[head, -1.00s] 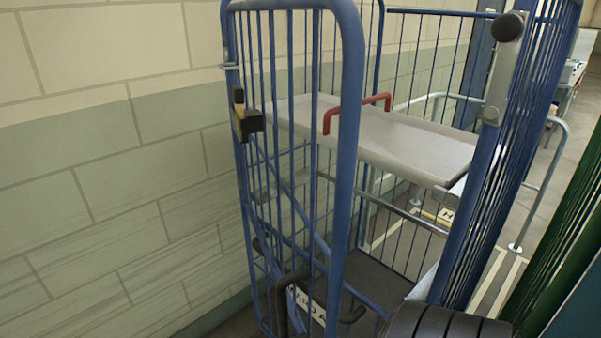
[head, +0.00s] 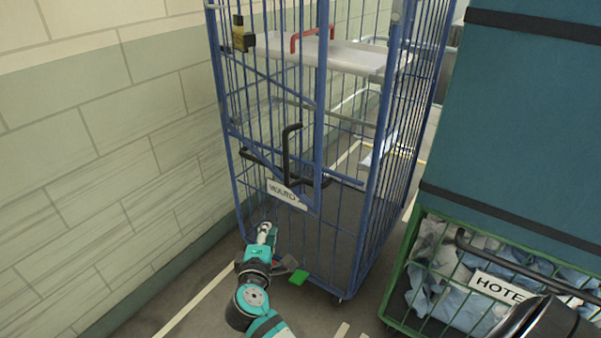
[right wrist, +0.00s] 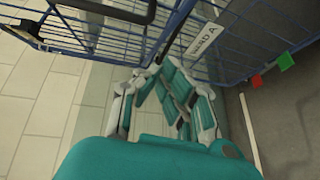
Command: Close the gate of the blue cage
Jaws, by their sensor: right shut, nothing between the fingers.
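The blue cage (head: 378,190) stands against the wall in the head view. Its barred gate (head: 322,120) is on the front left, with a black bent handle (head: 289,155) and a white WARD label (head: 284,193). I cannot tell if the gate is fully against the right post. A black and yellow latch piece (head: 240,37) sits at its upper left. My right gripper (head: 266,232) is low at the cage's front left, shut and empty. In the right wrist view, the fingers (right wrist: 165,95) are below the label (right wrist: 203,40) and bars.
A green cage (head: 470,270) with linen, a HOTE label and a teal cover (head: 530,110) stands close on the right. The brick wall (head: 90,170) bounds the left. A grey shelf (head: 350,55) with a red handle is inside the blue cage. Narrow floor lies between cages.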

